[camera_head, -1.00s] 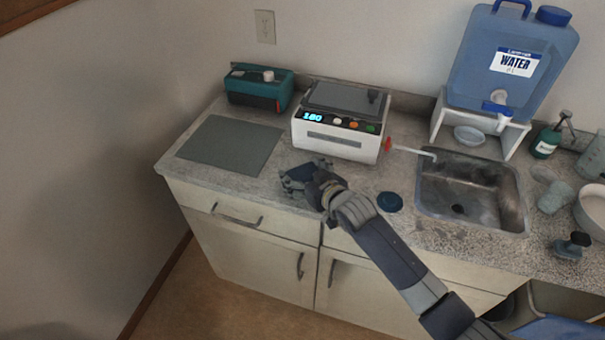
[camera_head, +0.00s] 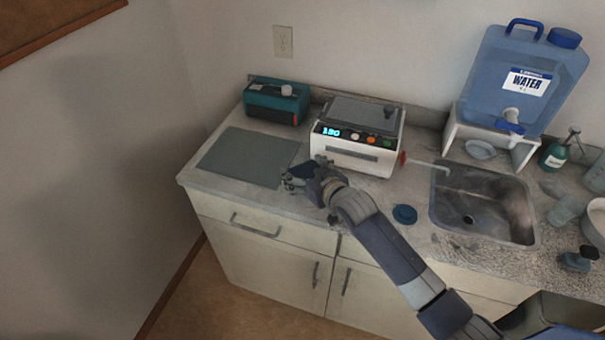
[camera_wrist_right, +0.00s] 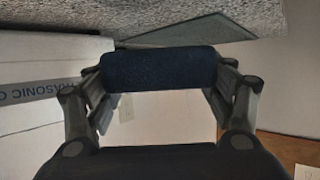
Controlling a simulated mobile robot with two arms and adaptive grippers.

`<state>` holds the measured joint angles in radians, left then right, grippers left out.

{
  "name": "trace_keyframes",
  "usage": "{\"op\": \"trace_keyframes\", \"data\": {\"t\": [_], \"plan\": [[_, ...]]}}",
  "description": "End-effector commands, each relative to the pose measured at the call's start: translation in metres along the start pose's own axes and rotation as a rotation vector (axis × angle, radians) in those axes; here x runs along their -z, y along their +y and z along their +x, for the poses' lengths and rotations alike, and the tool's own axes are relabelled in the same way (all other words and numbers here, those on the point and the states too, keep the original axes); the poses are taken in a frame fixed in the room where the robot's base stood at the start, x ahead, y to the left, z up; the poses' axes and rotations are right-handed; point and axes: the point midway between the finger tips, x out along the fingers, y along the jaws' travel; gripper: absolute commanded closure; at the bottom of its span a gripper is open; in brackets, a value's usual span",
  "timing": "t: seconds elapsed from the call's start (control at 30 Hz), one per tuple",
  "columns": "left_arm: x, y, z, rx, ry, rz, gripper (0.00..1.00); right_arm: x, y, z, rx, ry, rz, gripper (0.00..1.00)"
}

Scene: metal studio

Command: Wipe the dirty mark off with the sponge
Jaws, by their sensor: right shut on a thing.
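My right gripper (camera_head: 298,182) is over the counter, in front of the white machine and at the right edge of the grey mat. In the right wrist view its fingers (camera_wrist_right: 160,90) are shut on a dark blue sponge (camera_wrist_right: 160,70), which spans the gap between them. I cannot tell whether the sponge touches the counter. I cannot make out the dirty mark in either view. My left gripper is not in view.
The grey mat (camera_head: 240,158) lies on the counter's left part. The white machine (camera_head: 357,137) and a teal box (camera_head: 276,101) stand behind. A blue round lid (camera_head: 405,214) lies right of my arm. The sink (camera_head: 482,207) and water jug (camera_head: 525,75) are further right.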

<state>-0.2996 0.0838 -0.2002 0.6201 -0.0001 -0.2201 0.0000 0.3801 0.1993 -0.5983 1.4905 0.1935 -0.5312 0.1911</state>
Motion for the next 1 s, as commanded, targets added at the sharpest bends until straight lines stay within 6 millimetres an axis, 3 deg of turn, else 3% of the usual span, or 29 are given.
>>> {"op": "trace_keyframes", "data": {"t": [0.37,1.0], "plan": [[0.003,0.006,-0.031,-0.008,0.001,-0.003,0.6,0.035,0.006,-0.009,-0.005,-0.001,0.002,0.4],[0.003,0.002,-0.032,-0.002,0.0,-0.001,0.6,0.036,0.007,-0.009,-0.006,0.001,0.003,0.4]]}}
